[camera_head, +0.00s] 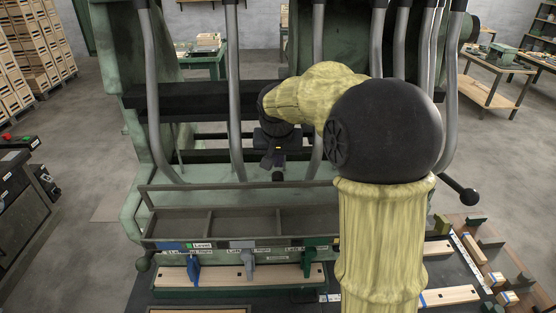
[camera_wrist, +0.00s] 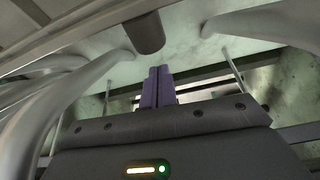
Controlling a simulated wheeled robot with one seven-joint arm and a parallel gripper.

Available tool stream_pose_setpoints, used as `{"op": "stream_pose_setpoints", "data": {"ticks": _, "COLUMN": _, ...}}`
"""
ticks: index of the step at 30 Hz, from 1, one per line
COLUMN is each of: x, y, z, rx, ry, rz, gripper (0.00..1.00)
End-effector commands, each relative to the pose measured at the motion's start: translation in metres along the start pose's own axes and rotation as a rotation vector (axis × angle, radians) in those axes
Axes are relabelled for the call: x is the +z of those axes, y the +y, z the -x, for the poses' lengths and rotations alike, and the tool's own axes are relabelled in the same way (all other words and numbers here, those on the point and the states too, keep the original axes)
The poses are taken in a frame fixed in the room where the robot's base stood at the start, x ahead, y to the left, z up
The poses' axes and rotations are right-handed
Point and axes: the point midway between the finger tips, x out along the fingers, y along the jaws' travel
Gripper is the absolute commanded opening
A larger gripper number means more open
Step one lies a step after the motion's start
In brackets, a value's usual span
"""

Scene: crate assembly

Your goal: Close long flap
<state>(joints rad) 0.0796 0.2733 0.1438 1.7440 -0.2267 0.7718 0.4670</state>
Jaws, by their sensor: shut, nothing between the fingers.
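My gripper (camera_wrist: 158,72) shows in the wrist view with its two purple fingers side by side, shut and empty. In the head view the gripper (camera_head: 273,150) is in front of the green machine (camera_head: 150,190), above the grey tray (camera_head: 240,221). I cannot make out a long flap or a crate with flaps in either view. My arm hides part of the machine and of the bench on the right.
Grey bent tubes (camera_head: 236,100) run down the machine around my gripper. A dark cylinder (camera_wrist: 145,32) is just beyond the fingers. Wooden strips lie below. Stacked crates (camera_head: 40,50) stand far left.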

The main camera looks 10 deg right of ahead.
Motion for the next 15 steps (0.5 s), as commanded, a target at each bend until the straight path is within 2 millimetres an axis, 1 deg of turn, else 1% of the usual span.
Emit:
{"op": "stream_pose_setpoints", "data": {"ticks": 1, "x": 0.005, "y": 0.000, "z": 0.005, "rx": 0.000, "ry": -0.001, "rz": 0.001, "gripper": 0.00}}
{"op": "stream_pose_setpoints", "data": {"ticks": 6, "x": 0.019, "y": 0.000, "z": 0.009, "rx": 0.000, "ry": -0.001, "rz": 0.000, "gripper": 0.00}}
{"op": "stream_pose_setpoints", "data": {"ticks": 15, "x": 0.022, "y": 0.000, "z": 0.008, "rx": 0.000, "ry": 0.000, "rz": 0.000, "gripper": 0.00}}
